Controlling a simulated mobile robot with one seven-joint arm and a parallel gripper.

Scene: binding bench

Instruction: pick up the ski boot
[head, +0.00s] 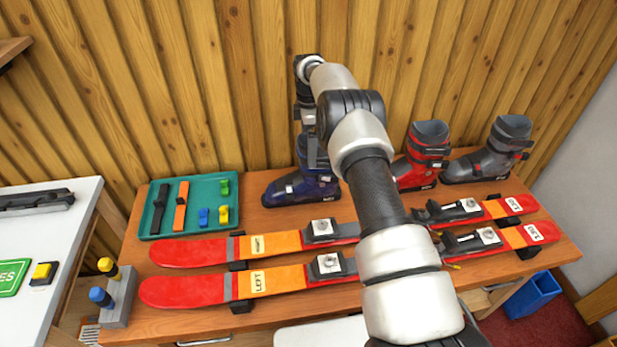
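Three ski boots stand along the back of the wooden bench (130,245). A dark blue boot (298,187) is in the middle, a red boot (422,152) is right of my arm, and a grey boot (490,152) is farthest right. The blue boot is upright with its toe to the left. My gripper (308,128) points down at the top of the blue boot's shaft. Its fingers are small and dark against the boot, so I cannot tell whether they touch or grip it. My arm hides part of the red boot.
Two red and orange skis (190,290) (195,252) with bindings lie across the bench in front of the boots. A green tray (151,222) with straps and small blocks is at the back left. A grey block with blue and yellow knobs (118,305) stands front left. A wooden wall is close behind.

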